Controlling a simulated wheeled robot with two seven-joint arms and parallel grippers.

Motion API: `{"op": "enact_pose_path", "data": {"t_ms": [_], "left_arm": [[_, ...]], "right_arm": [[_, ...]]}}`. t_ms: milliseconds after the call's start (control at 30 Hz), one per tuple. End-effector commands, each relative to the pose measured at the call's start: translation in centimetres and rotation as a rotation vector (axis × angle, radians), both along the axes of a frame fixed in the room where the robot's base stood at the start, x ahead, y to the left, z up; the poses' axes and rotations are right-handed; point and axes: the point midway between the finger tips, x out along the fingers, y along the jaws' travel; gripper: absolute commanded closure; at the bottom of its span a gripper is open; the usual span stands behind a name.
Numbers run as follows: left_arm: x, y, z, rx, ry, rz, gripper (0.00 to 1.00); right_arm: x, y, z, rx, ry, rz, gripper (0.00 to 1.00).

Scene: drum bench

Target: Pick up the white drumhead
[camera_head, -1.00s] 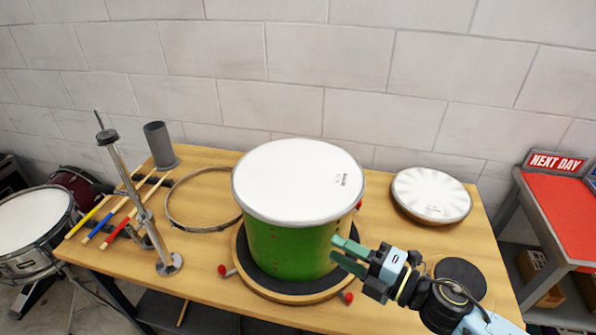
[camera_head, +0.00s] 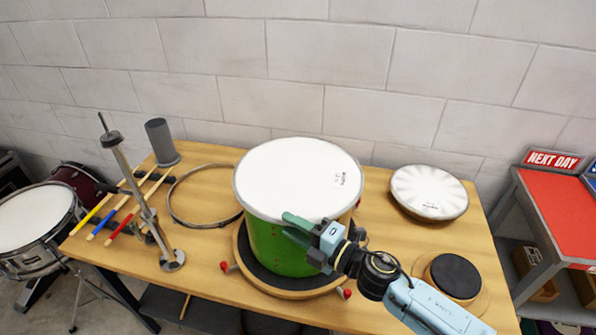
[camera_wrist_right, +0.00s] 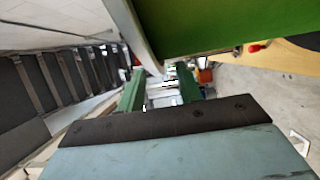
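The white drumhead (camera_head: 295,178) lies flat on top of the green drum (camera_head: 275,245). My right gripper (camera_head: 288,226) is at the drumhead's front right rim, with its green fingers in front of the drum's side. In the right wrist view my right gripper (camera_wrist_right: 158,72) has its two green fingers apart, and the pale drumhead edge (camera_wrist_right: 147,35) runs down toward the gap between them. The drum's green shell (camera_wrist_right: 205,25) fills the upper right there. I cannot tell whether the fingers touch the rim. My left gripper is not in view.
The drum stands on a round base with red knobs (camera_head: 347,293). A metal hoop (camera_head: 180,215), a stand (camera_head: 150,215) and drumsticks (camera_head: 95,212) are to the left. Another white-topped drum (camera_head: 428,190) and a black pad (camera_head: 455,275) are to the right.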

Motion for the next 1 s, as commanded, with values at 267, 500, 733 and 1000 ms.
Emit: {"op": "enact_pose_path", "data": {"t_ms": [267, 500, 733, 1000], "left_arm": [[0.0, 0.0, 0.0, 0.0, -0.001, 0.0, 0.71], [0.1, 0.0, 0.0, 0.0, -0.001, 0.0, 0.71], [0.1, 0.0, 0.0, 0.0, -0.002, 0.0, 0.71], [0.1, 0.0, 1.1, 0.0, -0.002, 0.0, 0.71]], "right_arm": [[0.0, 0.0, 0.0, 0.001, 0.001, 0.0, 0.88], [0.0, -0.1, -0.1, 0.0, 0.001, 0.0, 1.0], [0.0, -0.1, 0.0, 0.0, 0.0, 0.0, 1.0], [0.0, -0.1, 2.8, -0.002, -0.004, 0.001, 1.0]]}}
